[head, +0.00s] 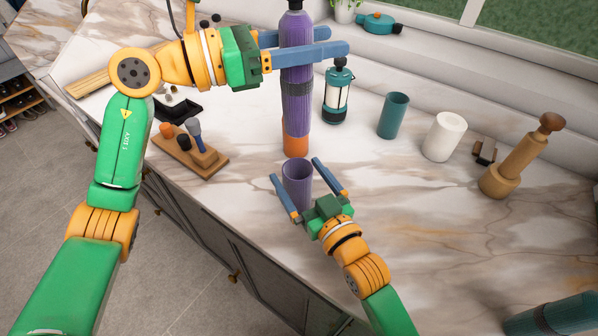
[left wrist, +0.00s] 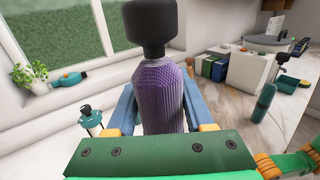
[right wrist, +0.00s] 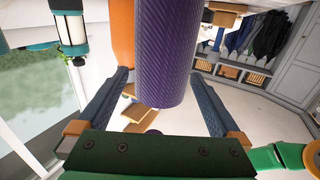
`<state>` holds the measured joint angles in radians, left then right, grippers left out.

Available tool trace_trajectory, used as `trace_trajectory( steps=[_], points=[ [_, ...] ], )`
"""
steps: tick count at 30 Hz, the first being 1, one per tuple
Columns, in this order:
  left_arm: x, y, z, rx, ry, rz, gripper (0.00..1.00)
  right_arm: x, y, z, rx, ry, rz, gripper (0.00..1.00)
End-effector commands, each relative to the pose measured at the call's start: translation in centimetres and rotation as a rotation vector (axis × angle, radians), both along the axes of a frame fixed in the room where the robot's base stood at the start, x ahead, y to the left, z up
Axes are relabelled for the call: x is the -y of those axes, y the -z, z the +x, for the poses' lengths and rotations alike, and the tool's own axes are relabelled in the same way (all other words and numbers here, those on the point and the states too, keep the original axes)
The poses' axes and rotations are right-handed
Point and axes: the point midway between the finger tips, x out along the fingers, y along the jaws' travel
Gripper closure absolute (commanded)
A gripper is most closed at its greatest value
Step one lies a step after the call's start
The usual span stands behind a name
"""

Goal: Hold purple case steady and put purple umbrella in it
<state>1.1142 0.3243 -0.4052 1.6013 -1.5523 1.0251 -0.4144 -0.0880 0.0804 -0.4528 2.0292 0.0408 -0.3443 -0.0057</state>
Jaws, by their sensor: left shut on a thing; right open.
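The purple umbrella (head: 297,60) is upright, with a dark handle at its top. My left gripper (head: 325,42) is shut on it and holds it over the bench; its ribbed body also shows in the left wrist view (left wrist: 160,95). The purple case (head: 298,175) stands below and in front of the umbrella, its open top visible. My right gripper (head: 300,185) is open, with a finger on either side of the case. In the right wrist view a large purple cylinder (right wrist: 165,50) shows between the parted fingers. The case's lower part is partly hidden.
An orange cylinder (head: 295,146) shows below the umbrella. A lantern (head: 338,92), teal cup (head: 393,116), white cylinder (head: 443,137) and wooden mill (head: 520,160) stand to the right. A wooden stand (head: 190,155) is at left. The bench's front right is mostly clear.

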Motion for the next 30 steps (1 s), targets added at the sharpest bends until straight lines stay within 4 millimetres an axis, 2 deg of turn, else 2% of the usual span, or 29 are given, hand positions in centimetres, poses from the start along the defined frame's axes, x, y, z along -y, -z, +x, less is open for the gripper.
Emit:
trace_trajectory(
  steps=[3,11,18,20,21,30],
  points=[
    [0.0,-0.1,0.0,0.000,0.000,-0.001,1.00,-0.5,-0.1,0.8,0.001,-0.001,0.000,0.00],
    [0.0,-0.1,0.0,0.000,0.000,-0.001,1.00,-0.6,0.0,1.0,0.000,-0.001,0.001,0.00],
    [0.0,-0.1,0.0,0.000,0.000,-0.001,1.00,-0.5,0.0,0.9,0.000,-0.001,0.001,0.65],
    [0.0,-0.1,0.0,0.000,0.000,-0.001,1.00,-0.5,0.0,0.9,0.000,-0.001,0.001,0.81],
    [0.0,-0.1,0.0,0.000,0.000,-0.001,1.00,-0.5,0.0,0.9,0.000,-0.001,0.001,0.86],
    [0.0,1.7,0.0,-0.001,0.000,-0.001,1.00,-0.5,0.0,0.9,0.000,-0.001,0.001,0.86]
  ],
)
